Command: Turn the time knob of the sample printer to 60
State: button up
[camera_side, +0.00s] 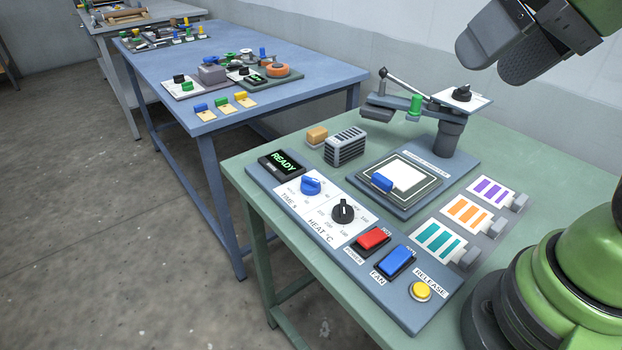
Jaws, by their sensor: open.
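The time knob (311,186) is blue and sits on a white dial plate marked "TIME s" on the sample printer's control panel (415,322). The dial numbers and the knob's exact setting are too small to read. A display (283,163) left of the knob shows "READY" in green. My gripper (492,62) is at the upper right, high above the green table and well away from the knob. Its dark fingers are open, with nothing seen between them.
Beside the time knob are a black heat knob (343,211), a red power switch (372,240), a blue fan switch (396,261) and a yellow release button (421,291). Behind stand a grey vented block (345,146) and the press arm (410,97). Space above the panel is clear.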

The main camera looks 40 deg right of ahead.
jog(key=w+n+g, duration=0.2)
jog(key=w, duration=0.7)
jog(key=n+g+h, duration=0.2)
jog(key=n+g, duration=0.3)
send_over(311, 179)
notch_tip(311, 179, down, 20)
jog(key=shift+f, duration=0.1)
notch_tip(311, 179, down, 10)
jog(key=c, duration=0.9)
